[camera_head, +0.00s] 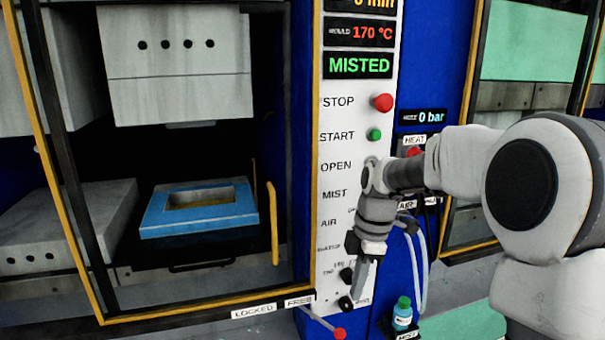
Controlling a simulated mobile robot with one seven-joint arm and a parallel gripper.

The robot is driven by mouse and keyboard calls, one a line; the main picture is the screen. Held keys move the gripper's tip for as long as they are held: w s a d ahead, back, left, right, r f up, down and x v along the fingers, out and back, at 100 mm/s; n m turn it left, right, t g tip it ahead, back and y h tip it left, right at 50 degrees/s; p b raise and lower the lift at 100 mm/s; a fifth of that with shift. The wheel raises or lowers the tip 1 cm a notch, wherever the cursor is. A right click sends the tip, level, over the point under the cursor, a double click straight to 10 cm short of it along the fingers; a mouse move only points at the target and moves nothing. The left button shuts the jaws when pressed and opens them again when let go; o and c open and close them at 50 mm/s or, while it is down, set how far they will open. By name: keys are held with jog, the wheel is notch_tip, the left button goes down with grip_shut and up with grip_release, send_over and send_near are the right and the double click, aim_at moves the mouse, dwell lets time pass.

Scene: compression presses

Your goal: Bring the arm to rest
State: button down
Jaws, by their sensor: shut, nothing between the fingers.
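My gripper (361,282) hangs pointing down in front of the lower part of the white control panel (337,223). Its fingers are together and it holds nothing. My arm reaches in from the right and is bent at the wrist, covering part of the panel's right edge and some of its lower controls. I cannot tell whether the fingertips touch the panel.
The press at left is open, with a blue frame mould (200,212) inside and a yellow handle (272,222). The panel has a red stop button (382,102) and a green start button (374,134); its display (359,65) reads MISTED. A small bottle (402,313) stands low right.

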jog(key=s+d+r+m+t, duration=0.1)
jog(key=s+r+m+t, duration=0.2)
jog(key=s+m, duration=0.6)
jog(key=s+d+r+m+t+h, duration=0.1)
jog(key=s+r+m+t, duration=0.2)
jog(key=s+m, duration=0.7)
jog(key=s+r, duration=0.2)
jog(key=s, duration=0.1)
jog(key=shift+s+d, duration=0.3)
jog(key=shift+d, duration=0.1)
